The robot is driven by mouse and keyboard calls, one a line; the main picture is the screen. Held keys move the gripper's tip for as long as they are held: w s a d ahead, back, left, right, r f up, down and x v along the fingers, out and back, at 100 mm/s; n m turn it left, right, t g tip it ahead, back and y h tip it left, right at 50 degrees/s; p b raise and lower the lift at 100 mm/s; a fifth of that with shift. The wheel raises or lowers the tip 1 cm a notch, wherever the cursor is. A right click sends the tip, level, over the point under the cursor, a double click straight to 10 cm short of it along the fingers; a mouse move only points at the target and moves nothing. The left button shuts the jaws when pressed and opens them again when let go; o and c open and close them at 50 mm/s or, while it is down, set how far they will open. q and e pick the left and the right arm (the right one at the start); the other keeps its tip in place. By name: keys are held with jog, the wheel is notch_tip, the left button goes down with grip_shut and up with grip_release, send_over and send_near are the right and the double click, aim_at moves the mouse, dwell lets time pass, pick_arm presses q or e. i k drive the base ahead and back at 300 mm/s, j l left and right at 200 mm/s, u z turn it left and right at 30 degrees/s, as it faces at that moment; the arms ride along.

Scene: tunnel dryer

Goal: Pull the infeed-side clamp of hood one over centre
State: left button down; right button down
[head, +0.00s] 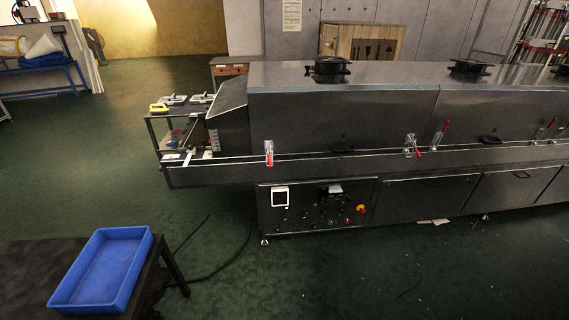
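The first hood (340,115) is a long grey metal cover at the left part of the dryer, closed down on the lower body. Near its left end, beside the open end with the sloped flap, a toggle clamp with a red handle (269,158) sits at the hood's lower edge; its handle points down. A second red-handled clamp (411,146) is near the hood's right end, its handle slanting down to the right. Whether either latch hook is engaged is too small to tell. Neither of my grippers is in view.
A second hood (500,115) adjoins on the right; its left clamp (441,132) has its handle up. A control panel (315,208) is below the first hood. A blue tray (105,270) is on a dark table at front left. The green floor (340,275) before the dryer is mostly clear.

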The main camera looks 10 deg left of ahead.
aim_at(270, 165)
jog(key=i+j+z, duration=0.15)
jog(key=i+z, duration=0.15)
jog(key=i, duration=0.2)
jog(key=i+j+z, duration=0.35)
jog(key=i, duration=0.15)
jog(key=l, duration=0.1)
